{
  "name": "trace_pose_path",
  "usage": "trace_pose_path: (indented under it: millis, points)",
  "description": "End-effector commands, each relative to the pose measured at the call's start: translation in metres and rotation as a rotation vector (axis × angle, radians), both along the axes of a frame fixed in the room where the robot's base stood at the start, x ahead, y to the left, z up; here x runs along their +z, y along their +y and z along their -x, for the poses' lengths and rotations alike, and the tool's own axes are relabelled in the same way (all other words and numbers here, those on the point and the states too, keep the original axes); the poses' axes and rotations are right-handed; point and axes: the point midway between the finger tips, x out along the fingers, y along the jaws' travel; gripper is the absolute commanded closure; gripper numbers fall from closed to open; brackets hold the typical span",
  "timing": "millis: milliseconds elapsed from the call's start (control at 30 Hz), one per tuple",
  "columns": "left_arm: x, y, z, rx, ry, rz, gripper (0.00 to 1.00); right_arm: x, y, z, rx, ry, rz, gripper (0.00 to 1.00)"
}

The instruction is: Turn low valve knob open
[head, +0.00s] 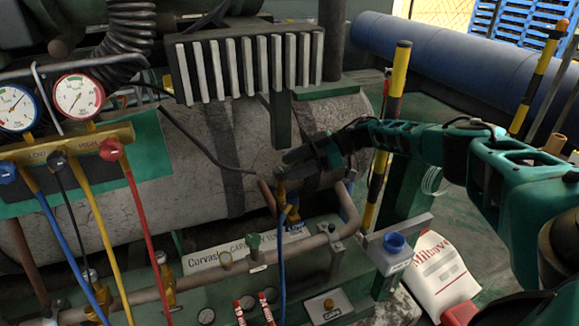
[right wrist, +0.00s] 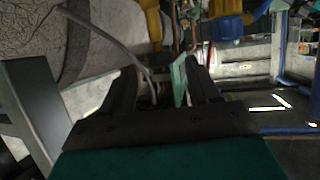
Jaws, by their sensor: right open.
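The low valve knob is the blue knob (head: 7,172) at the left edge of the head view, on the brass manifold (head: 62,147) beside the word LOW. A red knob (head: 110,149) is on the HIGH side, with a dark knob (head: 57,160) between. Two round gauges, one blue-rimmed (head: 17,107) and one red-rimmed (head: 78,96), sit above. My right gripper (head: 288,162) is open, far right of the manifold, close to a brass fitting (head: 280,187) with a blue hose. In the right wrist view its fingers (right wrist: 163,82) are apart; a pale green strip shows between them. My left gripper is out of view.
Blue, yellow and red hoses hang below the manifold. A large grey tank (head: 180,140) lies behind, under a finned block (head: 250,68). Pipes (head: 315,240) and small valves run along the front. A yellow-black post (head: 390,120) and a white bag (head: 437,270) stand right.

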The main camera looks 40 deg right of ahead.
Motion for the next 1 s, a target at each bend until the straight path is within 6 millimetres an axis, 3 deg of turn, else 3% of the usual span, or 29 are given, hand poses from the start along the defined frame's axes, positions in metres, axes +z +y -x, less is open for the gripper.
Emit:
trace_pose_path:
  millis: [300, 500, 1000]
  points:
    - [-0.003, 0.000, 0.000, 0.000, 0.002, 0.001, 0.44, 0.026, -0.059, 0.029, -0.005, -0.001, 0.000, 0.39]
    - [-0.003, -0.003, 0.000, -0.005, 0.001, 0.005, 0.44, 0.038, -0.084, 0.041, -0.002, -0.002, 0.001, 0.39]
    - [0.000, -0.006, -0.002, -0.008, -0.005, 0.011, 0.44, 0.042, -0.092, 0.046, -0.001, 0.000, 0.000, 0.39]
